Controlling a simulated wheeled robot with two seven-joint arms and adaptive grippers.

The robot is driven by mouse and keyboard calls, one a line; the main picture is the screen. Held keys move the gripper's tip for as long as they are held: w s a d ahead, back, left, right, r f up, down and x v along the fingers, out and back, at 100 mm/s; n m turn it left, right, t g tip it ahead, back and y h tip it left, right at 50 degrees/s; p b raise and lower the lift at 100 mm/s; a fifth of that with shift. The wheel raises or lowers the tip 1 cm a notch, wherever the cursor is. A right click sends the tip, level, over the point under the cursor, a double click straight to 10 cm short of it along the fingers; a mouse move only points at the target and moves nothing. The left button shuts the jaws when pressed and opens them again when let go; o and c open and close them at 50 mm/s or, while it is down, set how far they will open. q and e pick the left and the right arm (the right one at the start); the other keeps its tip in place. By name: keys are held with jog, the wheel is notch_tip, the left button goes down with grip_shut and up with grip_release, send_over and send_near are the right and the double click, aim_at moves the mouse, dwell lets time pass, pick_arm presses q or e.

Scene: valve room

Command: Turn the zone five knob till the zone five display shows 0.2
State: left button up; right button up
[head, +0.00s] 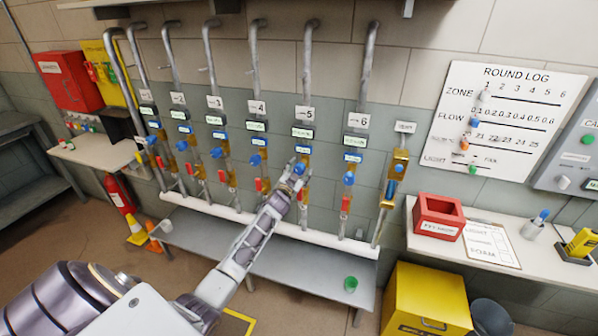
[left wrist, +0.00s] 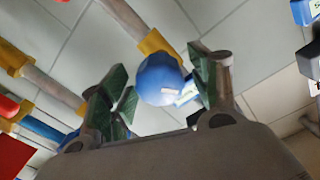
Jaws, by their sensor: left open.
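The zone five knob (head: 299,169) is a round blue knob on the pipe under the sign marked 5 (head: 305,115). The zone five display (head: 302,133) is a small pale green panel above it; its digits are too small to read. My left gripper (head: 296,174) is open at the knob, partly covering it in the head view. In the left wrist view the blue knob (left wrist: 160,80) sits between the green-padded fingers of my left gripper (left wrist: 162,92). I cannot tell whether either finger touches it. My right gripper is not in view.
Similar pipes with blue knobs stand either side, including the zone four knob (head: 256,160) and zone six knob (head: 349,178). A white horizontal pipe (head: 270,224) and a grey bench (head: 270,260) lie below. A round log board (head: 500,120) hangs at right.

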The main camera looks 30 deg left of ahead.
pick_arm(q)
jog(key=shift+s, duration=0.15)
jog(key=v, duration=1.1)
jog(key=shift+s, duration=0.35)
dwell(0.4)
jog(key=shift+d, duration=0.1)
jog(key=shift+f, duration=0.15)
dwell(0.6)
